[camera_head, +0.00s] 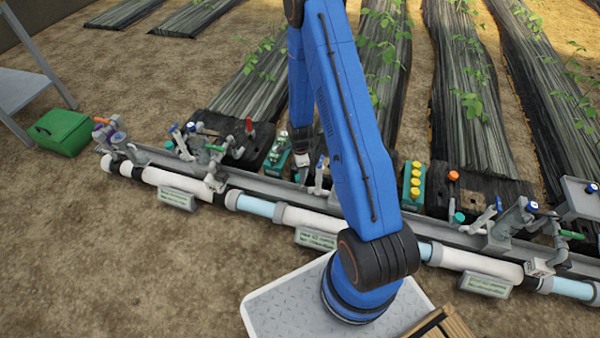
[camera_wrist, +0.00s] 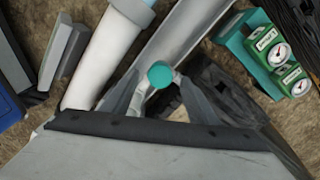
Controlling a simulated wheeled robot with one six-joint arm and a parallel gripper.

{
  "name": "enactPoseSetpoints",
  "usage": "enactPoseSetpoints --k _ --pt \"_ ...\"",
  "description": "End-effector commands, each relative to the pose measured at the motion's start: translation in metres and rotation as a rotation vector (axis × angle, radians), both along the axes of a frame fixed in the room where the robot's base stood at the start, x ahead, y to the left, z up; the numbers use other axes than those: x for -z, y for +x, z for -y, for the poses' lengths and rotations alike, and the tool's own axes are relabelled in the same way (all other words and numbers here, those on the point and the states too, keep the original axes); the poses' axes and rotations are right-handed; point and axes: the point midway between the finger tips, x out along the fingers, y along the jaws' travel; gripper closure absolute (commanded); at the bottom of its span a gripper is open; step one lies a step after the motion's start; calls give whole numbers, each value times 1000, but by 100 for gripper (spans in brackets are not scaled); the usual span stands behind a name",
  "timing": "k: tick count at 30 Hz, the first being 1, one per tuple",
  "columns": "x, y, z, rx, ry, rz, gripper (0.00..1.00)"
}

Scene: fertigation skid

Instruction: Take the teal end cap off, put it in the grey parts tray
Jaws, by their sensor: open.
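The teal end cap (camera_wrist: 160,75) shows in the wrist view as a round teal disc between my fingertips. My gripper (camera_wrist: 160,92) is open, with one grey finger on each side of the cap; I cannot tell whether either finger touches it. In the head view my gripper (camera_head: 301,167) points down at the pipe rail, and a small teal spot of the cap (camera_head: 298,178) shows just below it. A grey tray-like holder (camera_head: 577,207) stands at the far right of the head view; I cannot tell for sure that it is the parts tray.
A teal block with gauges (camera_wrist: 272,50) stands close to the right of my gripper. White pipes (camera_head: 310,220) and a grey rail (camera_head: 270,184) with valves run across the view. A yellow-capped teal block (camera_head: 413,187) is right of my arm. A green box (camera_head: 60,132) lies left.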

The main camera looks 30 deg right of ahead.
Motion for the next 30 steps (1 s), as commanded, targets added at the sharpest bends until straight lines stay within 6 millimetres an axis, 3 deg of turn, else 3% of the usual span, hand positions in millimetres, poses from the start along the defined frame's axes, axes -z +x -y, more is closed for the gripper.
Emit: enactPoseSetpoints --k 11,30 --pt "4 0 0 1 0 0 47" --pt "43 0 0 1 0 -1 47"
